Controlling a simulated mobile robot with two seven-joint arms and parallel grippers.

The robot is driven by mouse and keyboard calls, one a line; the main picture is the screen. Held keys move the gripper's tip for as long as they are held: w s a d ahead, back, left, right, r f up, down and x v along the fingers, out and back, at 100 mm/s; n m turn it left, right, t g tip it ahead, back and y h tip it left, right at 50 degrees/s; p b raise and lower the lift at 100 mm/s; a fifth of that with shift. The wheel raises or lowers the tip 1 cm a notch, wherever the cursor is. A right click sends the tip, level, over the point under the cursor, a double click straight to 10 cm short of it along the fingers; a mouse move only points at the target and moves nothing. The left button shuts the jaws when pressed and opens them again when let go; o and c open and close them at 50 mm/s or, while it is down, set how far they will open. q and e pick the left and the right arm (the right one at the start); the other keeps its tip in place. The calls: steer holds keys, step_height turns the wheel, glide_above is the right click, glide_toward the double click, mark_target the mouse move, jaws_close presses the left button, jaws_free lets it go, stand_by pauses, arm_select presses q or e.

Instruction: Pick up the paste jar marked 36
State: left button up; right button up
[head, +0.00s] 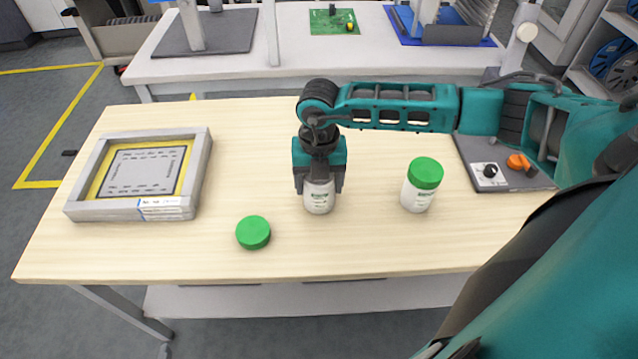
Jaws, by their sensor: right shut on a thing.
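A white jar (319,203) with a printed label stands on the light wooden table, and my right gripper (319,188) is shut on its upper part from above. The gripper hides the top of this jar. A second white jar (416,197) with a green lid stands upright to the right, apart from the gripper. A green round lid (253,232) lies on the table to the left of the held jar. The label print is too small to read, so I cannot tell which jar is marked 36. My left gripper is not in view.
A grey frame (204,160) with a yellow-edged panel lies at the table's left. A control box (520,180) with an orange knob sits at the right. A white bench (200,68) stands behind.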

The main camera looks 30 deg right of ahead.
steer(key=c, duration=0.5)
steer(key=shift+o, duration=0.2)
steer(key=shift+r, duration=0.1)
